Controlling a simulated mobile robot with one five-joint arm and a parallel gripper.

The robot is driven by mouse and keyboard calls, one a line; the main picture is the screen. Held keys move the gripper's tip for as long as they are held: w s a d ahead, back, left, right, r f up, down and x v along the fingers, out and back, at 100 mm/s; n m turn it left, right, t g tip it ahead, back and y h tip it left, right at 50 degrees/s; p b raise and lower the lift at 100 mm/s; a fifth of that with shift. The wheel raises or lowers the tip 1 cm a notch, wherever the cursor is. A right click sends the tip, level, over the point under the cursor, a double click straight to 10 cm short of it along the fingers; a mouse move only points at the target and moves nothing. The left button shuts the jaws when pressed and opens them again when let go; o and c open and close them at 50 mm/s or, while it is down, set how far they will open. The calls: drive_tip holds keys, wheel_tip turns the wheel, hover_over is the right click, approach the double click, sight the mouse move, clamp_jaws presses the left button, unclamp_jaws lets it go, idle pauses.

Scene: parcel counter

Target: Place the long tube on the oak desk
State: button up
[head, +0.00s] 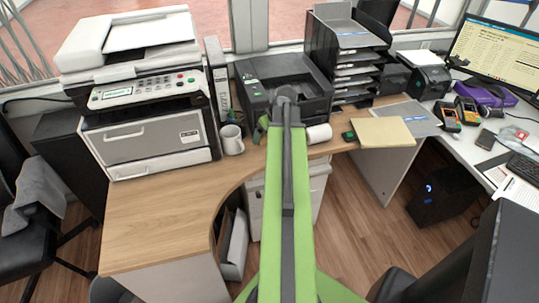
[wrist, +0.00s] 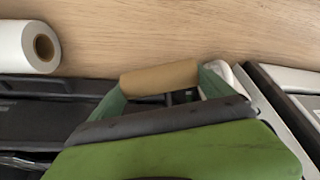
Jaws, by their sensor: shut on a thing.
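My gripper (wrist: 160,88) is shut on a tan cardboard-coloured tube (wrist: 158,78) in the wrist view, which lies crosswise between the two green fingers. Only its middle is seen clearly, so I cannot tell its full length. The bare wood of the oak desk (wrist: 205,28) shows beyond it; I cannot tell whether the tube touches it. In the head view the oak desk (head: 150,222) curves from the left to the back. My arm hides the tube there, and only a bit of my gripper (head: 263,124) shows beside the arm, in front of the black printer.
A white paper roll (head: 319,133) lies right of my arm and shows in the wrist view (wrist: 38,46). A white mug (head: 231,139), a large printer (head: 150,135), a black printer (head: 285,85) and a tan envelope (head: 383,132) stand around. The desk's front left is clear.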

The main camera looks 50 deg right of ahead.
drive_tip(key=shift+f, duration=0.5)
wheel_tip(320, 180, down, 5)
drive_tip(key=b, duration=0.4)
drive_tip(key=shift+b, duration=0.35)
drive_tip(key=shift+r, duration=0.3)
drive_tip(key=shift+f, duration=0.15)
drive_tip(key=o, duration=1)
